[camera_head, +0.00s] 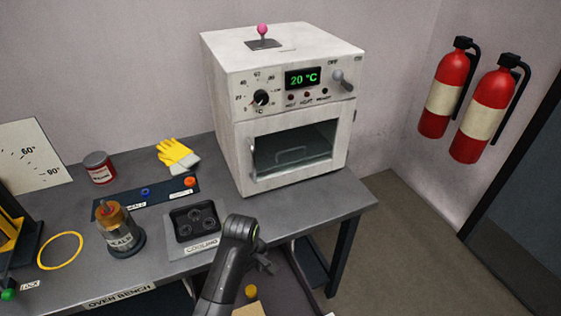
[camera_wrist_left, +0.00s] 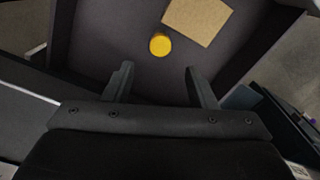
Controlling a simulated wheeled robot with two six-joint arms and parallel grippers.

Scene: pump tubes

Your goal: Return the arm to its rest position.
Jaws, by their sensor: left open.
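My left gripper (camera_head: 266,264) is at the front edge of the grey bench (camera_head: 312,209), in front of the oven. Its dark arm comes up from the bottom of the head view. In the left wrist view the two fingers of my left gripper (camera_wrist_left: 160,85) stand wide apart with nothing between them. They point down over a dark open tray or drawer (camera_wrist_left: 98,35). A yellow round cap-like thing (camera_wrist_left: 160,44) lies in it, ahead of the fingertips and apart from them. My right gripper is in neither view.
The white oven (camera_head: 289,175) stands at the back and reads 20 °C. A COOLING tray (camera_head: 180,237), an amber-topped container (camera_head: 121,237), yellow gloves (camera_head: 176,152) and a red can (camera_head: 98,169) are on the bench. Two fire extinguishers (camera_head: 445,95) hang on the right wall. A tan piece (camera_wrist_left: 198,20) lies near the yellow thing.

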